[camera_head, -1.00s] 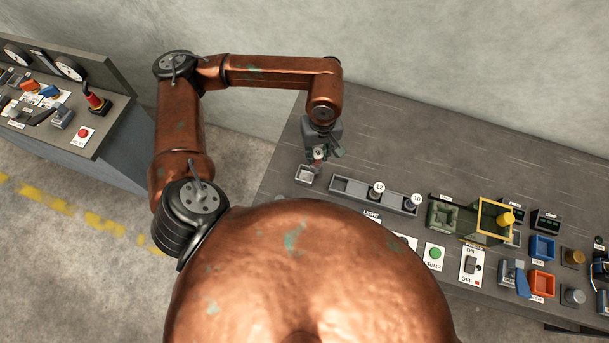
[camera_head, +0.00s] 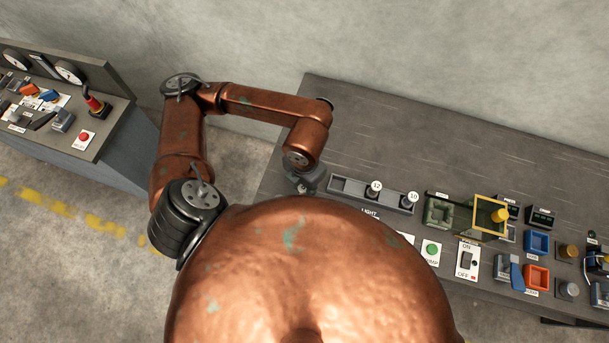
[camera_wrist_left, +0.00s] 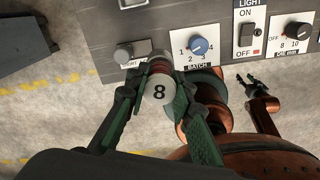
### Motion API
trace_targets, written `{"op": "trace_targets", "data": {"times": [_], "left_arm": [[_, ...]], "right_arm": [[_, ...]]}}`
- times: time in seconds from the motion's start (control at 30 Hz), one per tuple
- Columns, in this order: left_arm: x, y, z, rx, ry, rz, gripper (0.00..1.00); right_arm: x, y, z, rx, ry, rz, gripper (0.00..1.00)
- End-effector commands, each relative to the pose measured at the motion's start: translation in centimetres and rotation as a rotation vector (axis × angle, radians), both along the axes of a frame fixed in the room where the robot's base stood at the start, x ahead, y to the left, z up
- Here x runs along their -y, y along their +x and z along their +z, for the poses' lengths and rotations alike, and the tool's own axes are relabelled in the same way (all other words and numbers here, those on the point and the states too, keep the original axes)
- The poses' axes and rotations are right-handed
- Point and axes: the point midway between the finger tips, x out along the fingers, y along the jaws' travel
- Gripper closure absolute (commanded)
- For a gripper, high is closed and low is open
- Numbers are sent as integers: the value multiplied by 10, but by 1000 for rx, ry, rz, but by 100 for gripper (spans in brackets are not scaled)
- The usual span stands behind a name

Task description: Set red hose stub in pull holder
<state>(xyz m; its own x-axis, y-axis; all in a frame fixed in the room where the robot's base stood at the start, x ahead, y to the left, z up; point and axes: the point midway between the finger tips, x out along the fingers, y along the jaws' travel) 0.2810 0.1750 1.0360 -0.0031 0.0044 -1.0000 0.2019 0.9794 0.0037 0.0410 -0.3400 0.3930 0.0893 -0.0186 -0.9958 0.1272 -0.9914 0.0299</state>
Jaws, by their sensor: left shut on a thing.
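In the left wrist view the red hose stub (camera_wrist_left: 160,68) has a reddish body and a white end marked 8. My left gripper (camera_wrist_left: 160,98) is shut on it, one green finger at each side. In the head view this gripper (camera_head: 303,187) is low at the near left of the bench, mostly hidden by my wrist and body, and the stub is hidden. I cannot pick out the pull holder by its label. My right gripper (camera_wrist_left: 253,86) shows in the left wrist view with its fingers apart, seemingly empty.
A grey rack (camera_head: 348,187) on the bench (camera_head: 400,135) holds stubs marked 12 (camera_head: 375,189) and 10 (camera_head: 410,201). A green block (camera_head: 439,212) and a yellow frame (camera_head: 477,222) stand farther right. Knobs, including a blue one (camera_wrist_left: 197,46), line the bench front. The back is clear.

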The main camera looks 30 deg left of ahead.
Motion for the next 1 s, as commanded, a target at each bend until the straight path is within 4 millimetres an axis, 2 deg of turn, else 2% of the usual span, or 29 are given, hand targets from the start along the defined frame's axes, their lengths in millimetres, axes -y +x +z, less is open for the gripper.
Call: {"op": "trace_targets", "data": {"times": [0.13,0.33,0.47,0.73,0.9,1.0], "left_arm": [[1,-9,2,3,-3,183,100],[-2,-6,-1,3,-4,285,100],[-15,15,-11,4,-1,294,100],[-46,71,-39,4,-2,290,100],[-56,92,-72,3,-5,286,100],[-60,100,-84,4,-6,285,100]], "right_arm": [[2,-3,2,-4,-1,0,60],[2,-2,4,-3,-2,0,60],[2,-1,8,-2,-2,0,60],[1,1,19,2,-2,0,60],[1,2,22,4,0,0,60],[1,3,23,4,0,0,60]]}}
